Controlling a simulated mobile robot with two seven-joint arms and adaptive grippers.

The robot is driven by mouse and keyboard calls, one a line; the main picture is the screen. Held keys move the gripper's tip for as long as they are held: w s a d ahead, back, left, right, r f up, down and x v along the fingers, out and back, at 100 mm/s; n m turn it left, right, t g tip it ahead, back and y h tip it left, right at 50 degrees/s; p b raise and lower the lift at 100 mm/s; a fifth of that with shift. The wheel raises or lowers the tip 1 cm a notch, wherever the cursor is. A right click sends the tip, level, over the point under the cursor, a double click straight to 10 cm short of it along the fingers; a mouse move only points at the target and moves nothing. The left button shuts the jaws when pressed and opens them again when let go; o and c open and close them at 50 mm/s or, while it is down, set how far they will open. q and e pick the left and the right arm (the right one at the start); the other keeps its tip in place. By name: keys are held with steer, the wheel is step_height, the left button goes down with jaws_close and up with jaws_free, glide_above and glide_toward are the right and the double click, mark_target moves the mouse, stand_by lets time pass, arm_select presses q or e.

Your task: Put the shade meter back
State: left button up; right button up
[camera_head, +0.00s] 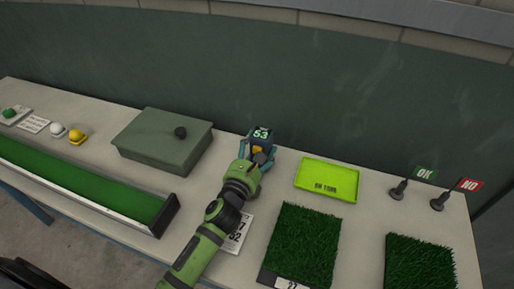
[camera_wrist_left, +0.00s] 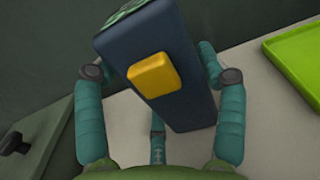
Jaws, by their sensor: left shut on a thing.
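The shade meter (camera_head: 262,134) is a dark blue block with a lit display reading 53, at the back of the table near the wall. In the left wrist view the meter (camera_wrist_left: 183,105) shows its dark body and a yellow patch, tilted between the teal fingers. My left gripper (camera_head: 257,155) is shut on it, with fingers on both sides. I cannot tell whether the meter touches the tabletop. My right gripper is not in view.
A grey-green lidded box (camera_head: 160,140) stands left of the meter, and a lime tray (camera_head: 328,178) lies right. Turf squares (camera_head: 302,245) lie in front. A number card (camera_head: 240,235) is partly under my arm. OK (camera_head: 399,189) and NO (camera_head: 440,202) markers stand right.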

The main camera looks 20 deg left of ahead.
arm_select(q)
steer(key=shift+f, duration=0.25)
steer(key=o, duration=1.5)
steer(key=shift+r+p, duration=0.35)
steer(key=shift+r, duration=0.25)
steer(key=s, duration=0.3)
steer(key=s+b, duration=0.1)
steer(key=s, duration=0.6)
steer(key=shift+s+a+b, duration=0.25)
steer(key=shift+s+b, duration=0.15)
steer(key=shift+s, duration=0.65)
